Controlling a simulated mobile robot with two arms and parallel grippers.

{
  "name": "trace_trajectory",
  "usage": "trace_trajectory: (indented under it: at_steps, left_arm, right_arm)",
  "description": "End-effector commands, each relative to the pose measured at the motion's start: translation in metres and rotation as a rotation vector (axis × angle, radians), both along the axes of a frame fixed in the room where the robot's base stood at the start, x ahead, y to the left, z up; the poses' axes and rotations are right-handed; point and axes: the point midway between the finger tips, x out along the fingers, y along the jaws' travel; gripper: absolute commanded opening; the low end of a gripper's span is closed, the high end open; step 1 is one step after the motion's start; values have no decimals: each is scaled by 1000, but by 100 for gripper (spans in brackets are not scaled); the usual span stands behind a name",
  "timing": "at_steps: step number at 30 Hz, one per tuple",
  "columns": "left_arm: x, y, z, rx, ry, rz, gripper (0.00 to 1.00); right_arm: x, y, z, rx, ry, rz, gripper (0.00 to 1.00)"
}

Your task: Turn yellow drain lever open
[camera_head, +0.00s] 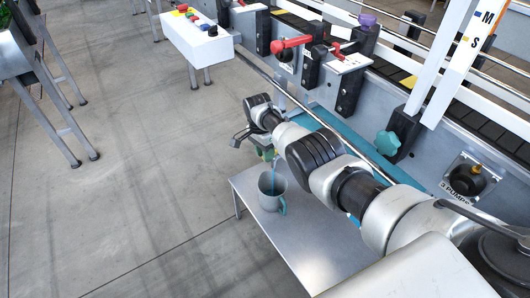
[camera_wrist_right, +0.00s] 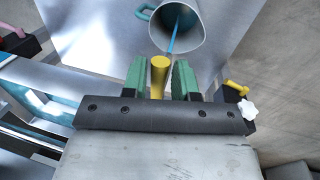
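A yellow, round-ended lever-like piece (camera_wrist_right: 159,75) stands between the two green fingers of my right gripper (camera_wrist_right: 161,82) in the right wrist view. A narrow gap shows on each side of it, so the fingers look open around it. In the head view my right gripper (camera_head: 265,150) is above a grey mug (camera_head: 268,197) and mostly hidden behind my wrist. A thin blue stream or rod runs down into the mug, which also shows in the right wrist view (camera_wrist_right: 195,32). My left gripper is not in view.
The mug stands on a metal side table (camera_head: 305,240) beside the machine. A smaller yellow piece (camera_wrist_right: 237,88) and a white star knob (camera_wrist_right: 249,110) show right of my gripper. A red lever (camera_head: 290,44) and a teal knob (camera_head: 387,142) are on the machine. Open floor lies left.

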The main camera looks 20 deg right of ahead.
Motion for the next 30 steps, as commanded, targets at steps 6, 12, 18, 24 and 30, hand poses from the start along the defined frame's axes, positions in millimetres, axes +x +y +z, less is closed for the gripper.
trace_trajectory:
  at_steps: [6, 12, 18, 24, 30]
  left_arm:
    - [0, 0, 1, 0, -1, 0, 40]
    - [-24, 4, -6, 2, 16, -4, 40]
    - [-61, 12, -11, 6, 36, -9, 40]
    - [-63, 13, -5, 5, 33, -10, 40]
    - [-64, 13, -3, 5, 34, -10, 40]
  right_arm:
    - [0, 0, 2, 1, 0, 0, 28]
    - [4, 1, 21, 1, -2, 0, 28]
    - [11, 2, 55, 2, -3, 0, 28]
    - [17, 4, 89, 0, -2, 0, 28]
    - [20, 5, 104, 1, 0, 0, 28]
